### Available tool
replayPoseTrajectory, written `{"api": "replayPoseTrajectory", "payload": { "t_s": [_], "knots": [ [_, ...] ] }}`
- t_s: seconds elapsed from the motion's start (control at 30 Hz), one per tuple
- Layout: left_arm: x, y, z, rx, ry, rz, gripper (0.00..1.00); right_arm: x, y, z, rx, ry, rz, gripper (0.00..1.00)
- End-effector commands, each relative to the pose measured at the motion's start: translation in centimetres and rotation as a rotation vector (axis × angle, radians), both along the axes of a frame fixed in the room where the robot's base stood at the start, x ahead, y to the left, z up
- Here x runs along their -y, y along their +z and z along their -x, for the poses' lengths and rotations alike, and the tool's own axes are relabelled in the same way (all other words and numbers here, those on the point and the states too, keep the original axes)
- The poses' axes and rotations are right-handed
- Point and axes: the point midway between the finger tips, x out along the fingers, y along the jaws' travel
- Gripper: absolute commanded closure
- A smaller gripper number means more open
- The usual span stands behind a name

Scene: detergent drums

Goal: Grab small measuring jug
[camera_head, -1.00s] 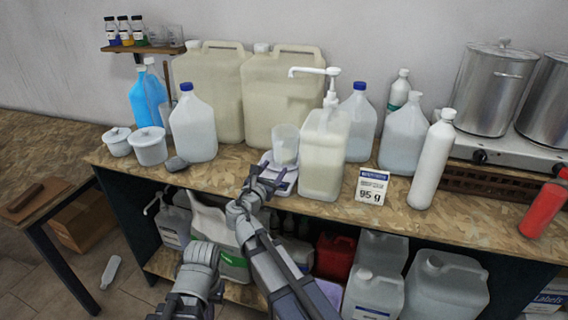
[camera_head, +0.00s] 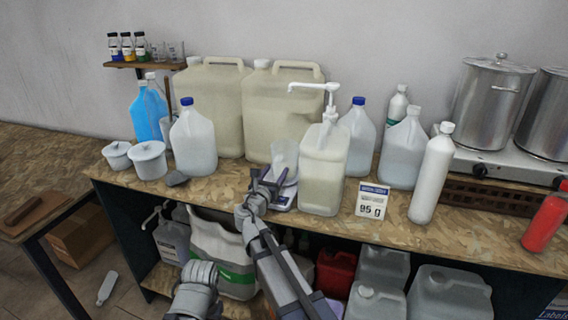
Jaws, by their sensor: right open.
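The small measuring jug (camera_head: 285,153) is a translucent whitish cup. It stands on the small scale (camera_head: 284,196) on the bench, just left of the pump-top canister (camera_head: 324,172). My right gripper (camera_head: 267,176) is open, right in front of the jug's lower part and over the scale. It hides part of both, and I cannot tell whether it touches the jug. Part of my left arm shows at the bottom, but its gripper tips are out of the frame.
Two large cream canisters (camera_head: 216,105) stand behind. A white jug with a blue cap (camera_head: 193,142) and two lidded white tubs (camera_head: 149,160) are to the left. A sign reading 95 g (camera_head: 371,200) stands right. Bare bench (camera_head: 226,188) lies left of the scale.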

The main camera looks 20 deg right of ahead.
Motion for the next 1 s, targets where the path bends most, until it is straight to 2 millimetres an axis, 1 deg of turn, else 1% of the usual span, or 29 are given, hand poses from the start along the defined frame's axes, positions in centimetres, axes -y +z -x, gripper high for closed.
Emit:
{"api": "replayPoseTrajectory", "payload": {
  "t_s": [0.03,0.13,0.23,0.4,0.9,0.97,1.0],
  "knots": [
    [0.0,0.1,0.0,0.000,0.000,0.000,1.00,0.5,0.1,-1.0,0.000,-0.002,0.000,0.38],
    [0.0,0.0,0.0,0.000,0.000,0.000,1.00,1.2,0.0,-2.1,0.000,-0.002,0.000,0.38],
    [0.0,0.0,0.0,0.000,0.000,0.000,1.00,1.6,0.0,-2.4,0.000,0.000,0.000,0.38],
    [0.0,0.0,0.0,0.000,0.000,0.000,1.00,1.5,0.0,-2.3,0.000,0.000,0.000,0.38],
    [0.0,0.0,0.0,0.000,0.000,0.000,1.00,1.5,0.0,-2.3,0.000,0.000,0.000,0.94],
    [0.0,0.0,0.0,0.000,0.000,0.000,1.00,1.5,0.0,-2.3,0.000,0.000,0.000,1.00],
    [0.0,0.0,0.0,0.000,0.000,0.000,1.00,1.5,0.0,-2.3,0.000,0.000,0.000,1.00]
  ]
}}
